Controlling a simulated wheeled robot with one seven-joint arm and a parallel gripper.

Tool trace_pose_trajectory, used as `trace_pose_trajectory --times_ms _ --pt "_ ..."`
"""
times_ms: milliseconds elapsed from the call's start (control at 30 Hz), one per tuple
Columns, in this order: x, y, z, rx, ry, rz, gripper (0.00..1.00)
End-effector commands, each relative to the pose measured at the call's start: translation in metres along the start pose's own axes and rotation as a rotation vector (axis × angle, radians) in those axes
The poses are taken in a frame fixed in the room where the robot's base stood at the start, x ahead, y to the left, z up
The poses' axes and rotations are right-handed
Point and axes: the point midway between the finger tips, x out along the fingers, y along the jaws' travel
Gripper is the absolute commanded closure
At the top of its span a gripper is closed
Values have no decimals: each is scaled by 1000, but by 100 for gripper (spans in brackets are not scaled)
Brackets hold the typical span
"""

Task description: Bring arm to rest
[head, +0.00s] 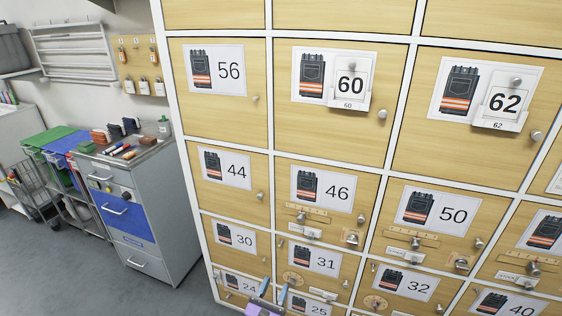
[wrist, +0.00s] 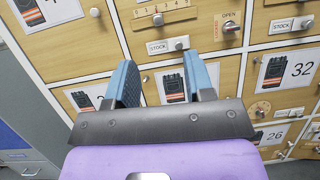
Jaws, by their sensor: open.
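My gripper (head: 275,289) is at the bottom edge of the head view, low in front of the locker wall near the doors numbered 31 (head: 327,264) and 25 (head: 319,308). In the wrist view my gripper (wrist: 163,78) has its two blue fingers spread apart, with nothing between them. The fingers point at the locker doors, and a picture label (wrist: 171,86) shows between them. I cannot tell whether the fingertips touch the doors. The rest of my arm is out of the head view.
The locker wall (head: 270,156) fills the right side, with knobs and sliding latches such as one under door 46 (head: 322,191) sticking out. A grey drawer cabinet (head: 158,205) with markers on top and a wire trolley (head: 38,200) stand at left. Floor (head: 60,270) at lower left is clear.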

Motion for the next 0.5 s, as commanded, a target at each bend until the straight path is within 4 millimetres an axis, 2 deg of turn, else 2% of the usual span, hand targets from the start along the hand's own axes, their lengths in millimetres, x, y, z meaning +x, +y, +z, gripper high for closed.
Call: trace_pose_trajectory --times_ms 267,500 --pt "16 -6 14 28 47 -113 52" --pt "39 -18 34 70 108 -274 52"
